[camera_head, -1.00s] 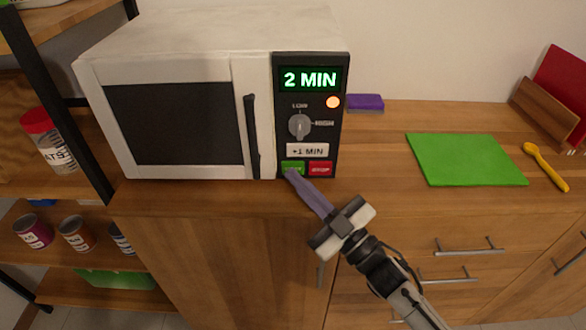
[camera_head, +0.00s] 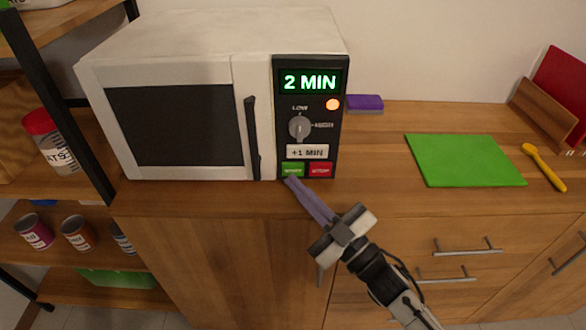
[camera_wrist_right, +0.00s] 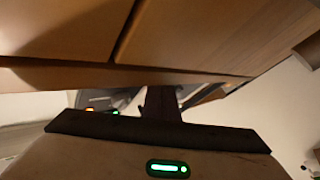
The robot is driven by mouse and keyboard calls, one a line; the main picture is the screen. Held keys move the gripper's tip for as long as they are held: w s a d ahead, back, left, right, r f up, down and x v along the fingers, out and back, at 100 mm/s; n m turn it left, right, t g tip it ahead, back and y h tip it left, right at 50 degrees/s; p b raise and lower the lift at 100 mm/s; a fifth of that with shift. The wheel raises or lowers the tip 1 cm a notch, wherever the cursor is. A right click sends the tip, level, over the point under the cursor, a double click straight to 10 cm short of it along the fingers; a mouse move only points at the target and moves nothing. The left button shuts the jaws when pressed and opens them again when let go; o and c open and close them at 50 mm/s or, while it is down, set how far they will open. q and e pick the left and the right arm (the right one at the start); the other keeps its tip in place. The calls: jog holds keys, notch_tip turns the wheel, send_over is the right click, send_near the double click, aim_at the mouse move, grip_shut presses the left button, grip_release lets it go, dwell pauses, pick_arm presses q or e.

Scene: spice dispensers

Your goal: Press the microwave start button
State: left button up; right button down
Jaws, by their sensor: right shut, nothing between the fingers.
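The white microwave (camera_head: 190,45) stands on the wooden counter with its door shut. Its black panel shows "2 MIN" in green on the display (camera_head: 310,81), with an orange light lit below. The green start button (camera_head: 292,170) is at the panel's bottom left, beside the red stop button (camera_head: 320,170). My right gripper (camera_head: 290,180) is shut and empty, its purple-grey fingertips just below and in front of the start button. I cannot tell whether they touch it. The right wrist view shows the gripper's dark fingers (camera_wrist_right: 162,104) from behind. My left gripper is not in view.
A "+1 MIN" button (camera_head: 307,152) and a dial (camera_head: 299,127) sit above the start button. A green cutting board (camera_head: 465,160), yellow spoon (camera_head: 545,167) and purple sponge (camera_head: 365,102) lie to the right. A shelf with cans and jars stands at left.

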jog(key=shift+s+p, duration=1.1)
jog(key=shift+s, duration=1.4)
jog(key=shift+s, duration=0.1)
